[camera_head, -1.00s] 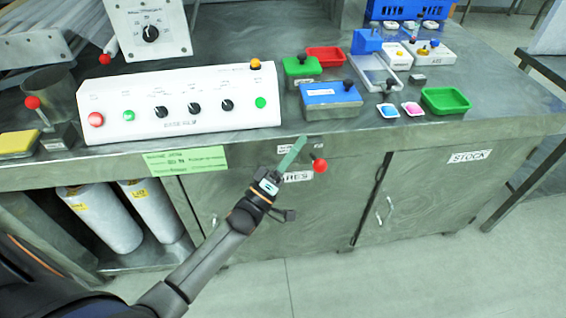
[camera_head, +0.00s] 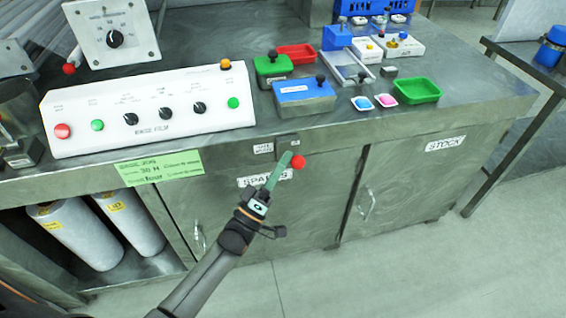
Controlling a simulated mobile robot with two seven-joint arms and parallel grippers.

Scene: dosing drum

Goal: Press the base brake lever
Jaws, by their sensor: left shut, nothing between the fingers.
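A lever with a round red knob (camera_head: 298,162) sticks out from the front of the bench, just under the top edge, beside a small label (camera_head: 263,148) too small to read. My left gripper (camera_head: 286,158) is shut and empty, its green fingers pointing up and to the right. Its fingertips appear right beside the knob, on its left; I cannot tell whether they touch. The lever's shaft is largely hidden behind the fingers and knob. My right gripper is not in view.
A white control panel (camera_head: 150,108) with knobs and buttons stands on the bench top (camera_head: 420,125). Blue, green and red boxes and small trays sit to its right. Below are the SPARES cupboard door (camera_head: 300,215), STOCK door (camera_head: 400,185) and white rolls (camera_head: 75,235). The floor in front is clear.

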